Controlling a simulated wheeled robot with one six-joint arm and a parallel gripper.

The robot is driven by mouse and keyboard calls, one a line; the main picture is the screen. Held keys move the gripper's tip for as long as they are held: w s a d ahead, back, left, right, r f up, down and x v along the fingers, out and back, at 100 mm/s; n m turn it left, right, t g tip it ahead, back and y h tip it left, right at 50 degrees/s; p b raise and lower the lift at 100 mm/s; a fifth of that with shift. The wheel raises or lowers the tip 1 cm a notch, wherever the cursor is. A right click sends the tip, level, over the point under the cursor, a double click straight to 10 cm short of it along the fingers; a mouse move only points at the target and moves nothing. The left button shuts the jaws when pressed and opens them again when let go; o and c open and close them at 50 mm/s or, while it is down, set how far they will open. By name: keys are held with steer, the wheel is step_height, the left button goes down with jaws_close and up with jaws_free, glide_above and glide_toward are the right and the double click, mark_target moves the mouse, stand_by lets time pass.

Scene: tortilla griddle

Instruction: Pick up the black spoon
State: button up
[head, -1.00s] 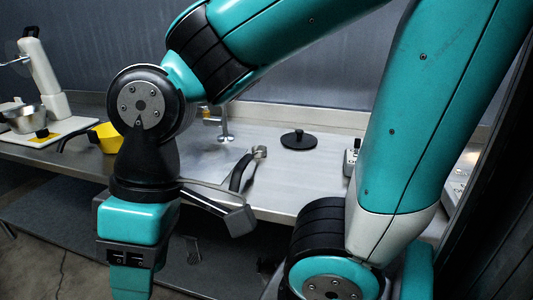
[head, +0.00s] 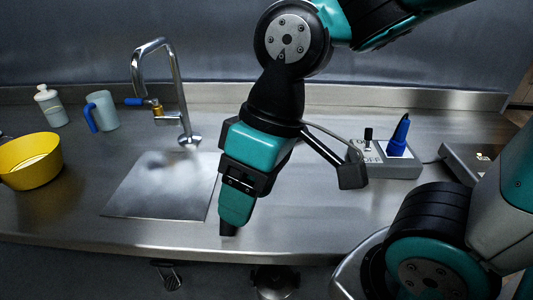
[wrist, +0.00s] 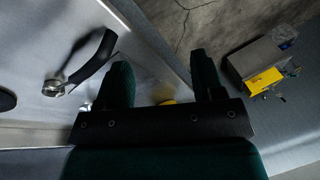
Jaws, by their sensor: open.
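My gripper (head: 229,229) points down at the counter's front edge in the head view, seen from the side. In the wrist view my gripper (wrist: 161,75) is open, its two dark fingers apart with no object held between them. A utensil with a curved black handle (wrist: 95,55) and a metal end lies on the counter left of the fingers, apart from them. I cannot tell for sure that it is the black spoon. It does not show in the head view now; my arm may hide it. A dark round edge (wrist: 6,100) shows at the far left.
A faucet (head: 172,90) stands behind a sink area (head: 160,185). A yellow bowl (head: 30,162), a blue-handled cup (head: 102,112) and a bottle (head: 50,106) are left. A switch box (head: 385,163) stands right. A grey and yellow object (wrist: 262,68) lies beyond the counter edge.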

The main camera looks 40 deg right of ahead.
steer(key=w+d+m+h+p, duration=0.2)
steer(key=w+d+m+p, duration=0.1)
steer(key=w+m, duration=0.5)
steer(key=w+d+m+h+p, duration=0.25)
steer(key=w+m, duration=0.25)
steer(key=w, duration=0.5)
steer(key=shift+m+y, duration=0.25)
steer(key=shift+m, duration=0.15)
steer(key=f+p, duration=0.1)
steer(key=f, duration=0.7)
steer(key=w+d+f+p, duration=0.1)
steer(key=f, duration=0.2)
steer(key=shift+f+p, duration=0.3)
steer(key=shift+f, duration=0.1)
steer(key=shift+a+f+p, duration=0.2)
steer(key=shift+f+p, duration=0.7)
steer(key=shift+f, duration=2)
steer(key=shift+c, duration=0.3)
steer(key=c, duration=0.9)
